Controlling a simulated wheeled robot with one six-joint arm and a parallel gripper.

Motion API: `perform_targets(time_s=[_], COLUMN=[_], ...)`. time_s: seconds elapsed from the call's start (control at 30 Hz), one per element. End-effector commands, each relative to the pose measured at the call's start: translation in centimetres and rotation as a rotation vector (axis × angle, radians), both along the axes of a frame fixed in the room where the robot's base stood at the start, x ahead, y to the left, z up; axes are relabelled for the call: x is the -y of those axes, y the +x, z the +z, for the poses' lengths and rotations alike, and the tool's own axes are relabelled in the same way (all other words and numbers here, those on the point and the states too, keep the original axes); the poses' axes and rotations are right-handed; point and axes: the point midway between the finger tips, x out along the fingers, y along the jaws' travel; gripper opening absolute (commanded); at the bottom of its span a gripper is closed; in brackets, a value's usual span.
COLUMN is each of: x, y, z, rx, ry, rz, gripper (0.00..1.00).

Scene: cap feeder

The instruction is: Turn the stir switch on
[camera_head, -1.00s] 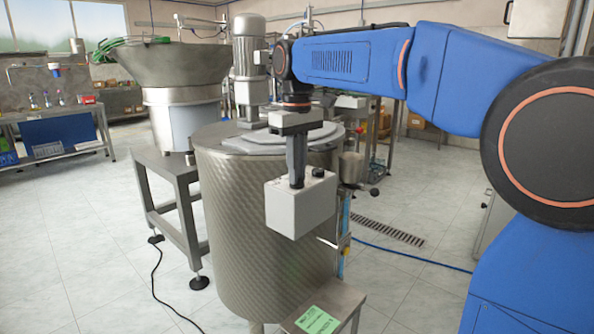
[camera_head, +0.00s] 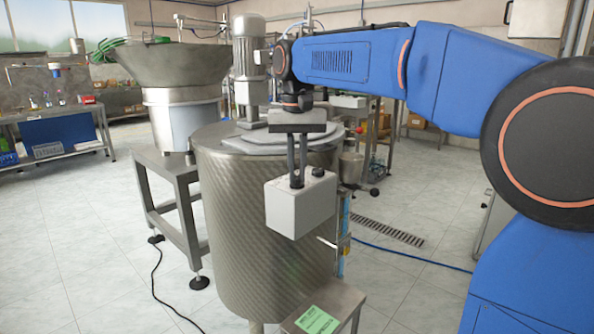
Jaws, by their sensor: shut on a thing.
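The white control box (camera_head: 300,207) is mounted on the front of the steel tank (camera_head: 240,240). My gripper (camera_head: 297,183) points straight down onto the top of this box. Its two dark fingers stand close together and are shut on the stir switch at the box top. The switch itself is hidden by the fingertips, so its setting cannot be read. A small black knob (camera_head: 318,172) sits on the box top just right of the fingers.
A grey motor (camera_head: 249,50) stands on the tank lid behind my gripper. A large feeder bowl (camera_head: 165,65) on a metal stand is to the left. A small metal stand with a green label (camera_head: 317,320) is below the box. The floor at left is open.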

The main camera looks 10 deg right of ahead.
Motion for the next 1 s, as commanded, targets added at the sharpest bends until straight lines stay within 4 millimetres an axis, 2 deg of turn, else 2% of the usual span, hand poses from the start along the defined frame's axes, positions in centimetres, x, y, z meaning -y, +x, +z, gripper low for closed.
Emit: perform_targets(time_s=[0.53, 0.57, 0.6, 1.0], x=[0.01, 0.01, 0.01, -0.01], y=[0.06, 0.06, 0.06, 0.05], z=[0.1, 0.1, 0.09, 0.46], rx=[0.003, 0.003, 0.003, 0.002], ry=[0.0, 0.0, 0.0, 0.001], rz=[-0.022, -0.022, -0.022, -0.021], gripper=[0.0, 0.17, 0.27, 0.29])
